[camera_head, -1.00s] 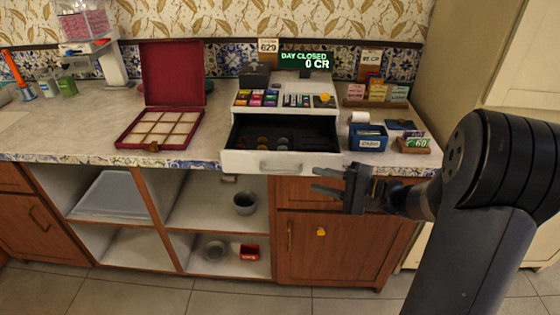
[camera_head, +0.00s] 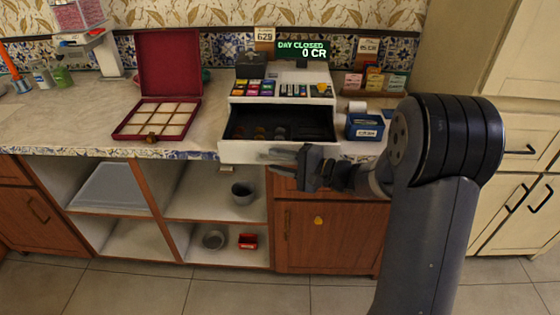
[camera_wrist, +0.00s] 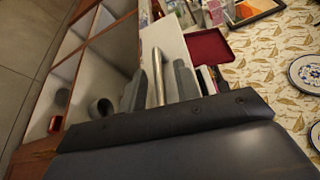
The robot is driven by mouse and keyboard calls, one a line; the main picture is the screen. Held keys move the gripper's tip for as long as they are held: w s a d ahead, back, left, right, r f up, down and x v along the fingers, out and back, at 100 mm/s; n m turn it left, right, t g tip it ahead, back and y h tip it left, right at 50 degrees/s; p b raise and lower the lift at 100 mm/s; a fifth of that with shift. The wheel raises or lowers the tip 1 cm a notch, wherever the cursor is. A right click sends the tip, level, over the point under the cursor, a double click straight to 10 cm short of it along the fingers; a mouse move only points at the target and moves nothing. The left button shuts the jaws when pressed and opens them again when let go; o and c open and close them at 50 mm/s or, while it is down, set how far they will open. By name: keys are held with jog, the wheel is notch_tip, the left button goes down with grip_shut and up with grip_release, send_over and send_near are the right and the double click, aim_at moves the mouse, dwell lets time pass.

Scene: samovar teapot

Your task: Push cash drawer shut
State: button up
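The cash drawer (camera_head: 236,152) is open and juts out below the cash register (camera_head: 284,84), its black tray (camera_head: 280,123) showing several coins. Its white front also shows in the wrist view (camera_wrist: 174,38). My gripper (camera_head: 268,154) is at the drawer front in the head view and covers most of the handle. In the wrist view the fingers of my gripper (camera_wrist: 160,68) are apart, with the metal handle bar (camera_wrist: 158,80) between them and gaps on both sides. I cannot tell whether either finger touches the drawer front. The register display (camera_head: 301,48) reads DAY CLOSED 0 CR.
An open red box (camera_head: 168,72) stands left of the register. A blue card box (camera_head: 364,127) sits right of the drawer, near my arm. Below the counter edge (camera_head: 100,152) are open shelves holding a grey pot (camera_head: 242,193) and a wooden cupboard door (camera_head: 330,236).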

jog(key=shift+c, duration=0.4)
grip_shut()
